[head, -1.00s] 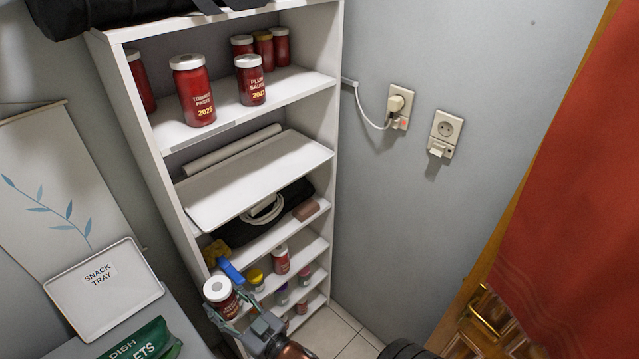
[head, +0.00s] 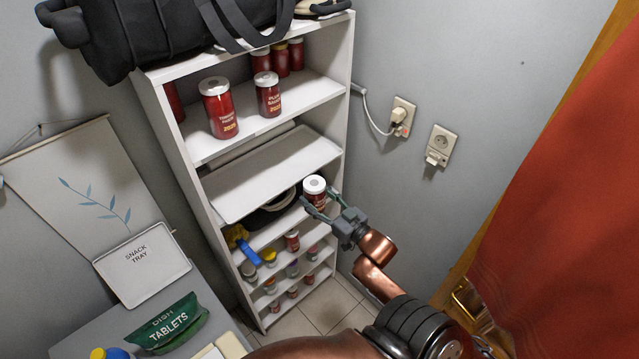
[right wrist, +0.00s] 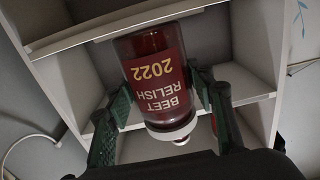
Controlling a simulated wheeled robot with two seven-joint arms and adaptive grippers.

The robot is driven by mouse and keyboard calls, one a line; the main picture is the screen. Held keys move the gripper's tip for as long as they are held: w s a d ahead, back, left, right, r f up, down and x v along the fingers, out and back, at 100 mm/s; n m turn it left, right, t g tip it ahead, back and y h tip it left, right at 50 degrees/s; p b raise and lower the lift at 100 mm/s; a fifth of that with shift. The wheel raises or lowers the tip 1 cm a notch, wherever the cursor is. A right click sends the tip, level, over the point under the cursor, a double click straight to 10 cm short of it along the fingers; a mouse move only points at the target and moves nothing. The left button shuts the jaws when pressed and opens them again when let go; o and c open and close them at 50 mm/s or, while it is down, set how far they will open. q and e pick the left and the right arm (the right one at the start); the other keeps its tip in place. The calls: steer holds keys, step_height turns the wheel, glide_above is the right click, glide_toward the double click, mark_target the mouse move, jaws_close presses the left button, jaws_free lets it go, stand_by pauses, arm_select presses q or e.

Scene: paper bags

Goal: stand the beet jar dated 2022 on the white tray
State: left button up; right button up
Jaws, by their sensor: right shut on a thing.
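My right gripper (head: 319,198) is shut on the beet jar (head: 314,185), a dark red jar with a white lid. In the right wrist view the jar (right wrist: 155,80) sits between the green-grey fingers, and its label reads "BEET RELISH 2022", upside down in the picture. The jar looks about upright, in front of the shelf unit's right side. A plain white tray (head: 262,180) lies on the shelf below the upper jars, left of the held jar, and looks empty. Another white tray (head: 145,262), labelled "SNACK TRAY", is at the left. My left gripper is out of view.
The white shelf unit (head: 172,130) holds a tomato paste jar (head: 219,112) and a plum sauce jar (head: 268,98) above the plain tray. Lower shelves hold several small jars and a blue item (head: 249,252). A black bag (head: 150,40) lies on top. A red cloth (head: 560,180) hangs at right.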

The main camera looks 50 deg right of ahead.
steer(key=shift+d+r, duration=0.4)
steer(key=shift+r, duration=0.3)
steer(key=shift+d+r, duration=0.1)
steer(key=shift+d, duration=0.05)
steer(key=shift+w, duration=0.3)
steer(key=shift+w+d, duration=0.1)
steer(key=shift+w, duration=0.2)
steer(key=shift+w+d+f+b, duration=0.35)
steer(key=shift+w+b, duration=1.3)
steer(key=shift+w, duration=1.4)
steer(key=shift+w+d+f+b, duration=0.3)
steer(key=shift+w+b, duration=1.35)
steer(key=shift+w, duration=1.4)
steer(key=shift+w+d+f+b, duration=0.3)
steer(key=shift+w+b, duration=1.35)
steer(key=shift+w, duration=1.4)
steer(key=shift+w+d, duration=0.1)
steer(key=shift+w, duration=0.05)
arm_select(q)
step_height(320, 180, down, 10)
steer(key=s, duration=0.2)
arm_select(e)
steer(key=shift+f, duration=0.4)
